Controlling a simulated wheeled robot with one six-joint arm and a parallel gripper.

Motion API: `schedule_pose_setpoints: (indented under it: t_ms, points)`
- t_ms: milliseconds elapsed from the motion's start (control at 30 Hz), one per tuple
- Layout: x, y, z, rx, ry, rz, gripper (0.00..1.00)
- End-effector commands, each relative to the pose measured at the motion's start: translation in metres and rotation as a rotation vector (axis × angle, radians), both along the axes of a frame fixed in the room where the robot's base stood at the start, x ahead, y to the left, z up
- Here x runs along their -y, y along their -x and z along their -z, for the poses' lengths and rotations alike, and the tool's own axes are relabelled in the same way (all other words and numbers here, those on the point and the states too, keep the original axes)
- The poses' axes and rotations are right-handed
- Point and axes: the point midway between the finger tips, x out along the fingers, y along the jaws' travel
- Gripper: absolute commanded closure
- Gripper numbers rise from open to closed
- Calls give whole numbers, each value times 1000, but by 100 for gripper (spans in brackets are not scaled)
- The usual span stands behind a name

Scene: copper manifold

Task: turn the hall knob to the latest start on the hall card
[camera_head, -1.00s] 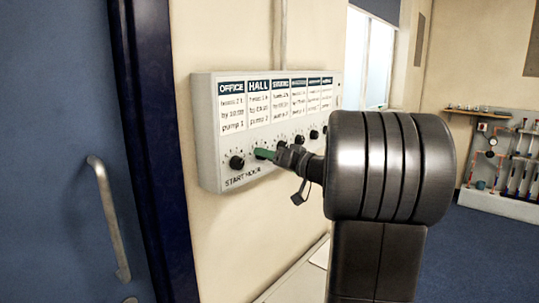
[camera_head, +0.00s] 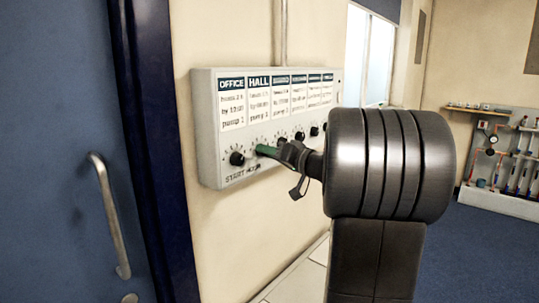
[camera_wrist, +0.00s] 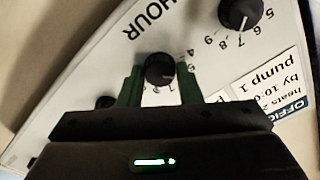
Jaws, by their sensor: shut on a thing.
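The hall knob (camera_wrist: 159,68) is round and black with a white pointer line. In the wrist view it sits between the two green fingers of my gripper (camera_wrist: 161,76), which is shut on it. In the head view my gripper (camera_head: 263,149) reaches the panel below the hall card (camera_head: 259,103), and its fingers hide most of the knob. The hall card is white with a dark blue heading; its small print is blurred, so I cannot read the time surely. The scale digits around the knob are partly covered by the fingers.
A pale control panel (camera_head: 208,140) hangs on the cream wall with several cards and knobs. The office knob (camera_head: 237,158) is just left of the hall knob and shows in the wrist view (camera_wrist: 240,14). A blue door (camera_head: 60,130) with a metal handle (camera_head: 108,215) stands left.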

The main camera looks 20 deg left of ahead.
Motion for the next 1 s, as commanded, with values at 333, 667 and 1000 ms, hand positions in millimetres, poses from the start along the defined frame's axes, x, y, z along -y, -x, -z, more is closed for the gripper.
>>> schedule_pose_setpoints:
  t_ms: [333, 667, 1000]
  points:
    - [0, 0, 1, -266, -92, 1, 91]
    - [0, 0, 0, -565, -196, 1, 91]
    - [0, 0, -1, -872, -303, 1, 91]
